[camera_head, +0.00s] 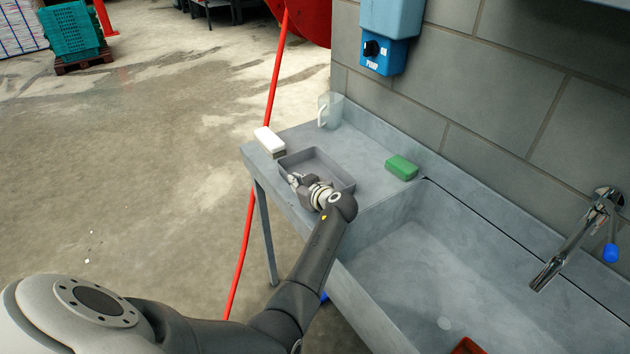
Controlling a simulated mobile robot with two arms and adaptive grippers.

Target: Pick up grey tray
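The grey tray (318,159) is a shallow rectangular tray lying flat on the metal counter to the left of the sink. My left gripper (294,180) is at the tray's near left side, over or against its near wall. The gripper is small in the view and my wrist partly covers it, so I cannot tell whether its fingers are closed on the wall. My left wrist hides part of the tray's near side. My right gripper is not in view.
A white block-like item (268,139) and a clear jug (330,110) stand behind the tray. A green block (401,167) lies to its right, near the wall. The sink (440,270) has a tap (565,255). A red hose (262,170) hangs left of the counter (360,150).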

